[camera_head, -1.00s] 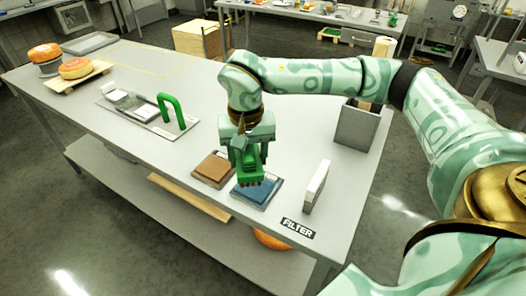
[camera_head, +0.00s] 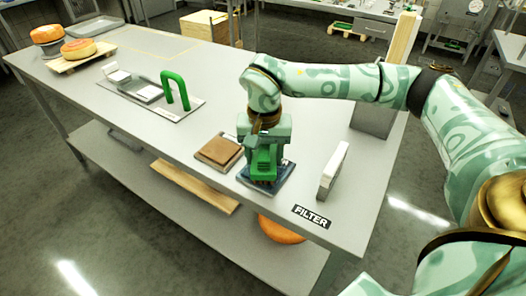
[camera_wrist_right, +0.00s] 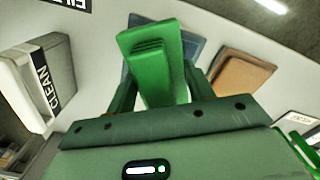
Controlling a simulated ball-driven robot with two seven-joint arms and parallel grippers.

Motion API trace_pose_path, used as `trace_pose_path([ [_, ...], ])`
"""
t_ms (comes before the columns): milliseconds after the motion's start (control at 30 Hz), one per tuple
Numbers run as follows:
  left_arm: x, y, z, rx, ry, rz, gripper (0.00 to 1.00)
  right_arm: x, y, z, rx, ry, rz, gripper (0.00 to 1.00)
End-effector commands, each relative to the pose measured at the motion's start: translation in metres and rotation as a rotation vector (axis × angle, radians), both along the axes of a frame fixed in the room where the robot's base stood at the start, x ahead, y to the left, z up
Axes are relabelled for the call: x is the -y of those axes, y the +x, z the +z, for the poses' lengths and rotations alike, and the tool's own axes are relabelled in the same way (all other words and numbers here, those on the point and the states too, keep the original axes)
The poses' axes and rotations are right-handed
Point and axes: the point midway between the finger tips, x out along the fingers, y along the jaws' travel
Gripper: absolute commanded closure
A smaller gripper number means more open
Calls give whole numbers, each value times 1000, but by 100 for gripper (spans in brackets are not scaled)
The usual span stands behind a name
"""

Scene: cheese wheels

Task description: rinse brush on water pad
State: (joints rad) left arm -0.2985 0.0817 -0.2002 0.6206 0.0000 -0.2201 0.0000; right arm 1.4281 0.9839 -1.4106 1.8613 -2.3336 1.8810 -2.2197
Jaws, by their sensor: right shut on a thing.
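My right gripper (camera_head: 263,160) is shut on a green brush (camera_head: 262,168), head down. The brush is over the blue pad (camera_head: 284,181) and hides much of it; its lower end appears to touch the pad, but the contact itself is hidden. In the right wrist view, the green brush (camera_wrist_right: 153,62) stands between the fingers of my gripper (camera_wrist_right: 155,88), with part of the blue pad (camera_wrist_right: 190,44) behind it. My left gripper is not in view.
A brown pad (camera_head: 219,151) lies left of the blue pad. A white upright block (camera_head: 333,172) stands to the right; its label reads CLEAN in the wrist view. A FILTER label (camera_head: 311,217) is near the front edge. A green arch (camera_head: 175,90) stands farther left.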

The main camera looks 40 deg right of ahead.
Motion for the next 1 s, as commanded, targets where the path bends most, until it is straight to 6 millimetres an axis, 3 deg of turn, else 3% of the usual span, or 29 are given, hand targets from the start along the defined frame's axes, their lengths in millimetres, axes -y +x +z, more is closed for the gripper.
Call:
trace_pose_path([
  [1000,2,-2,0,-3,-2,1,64,0,0,-3,1,0,0,69],
])
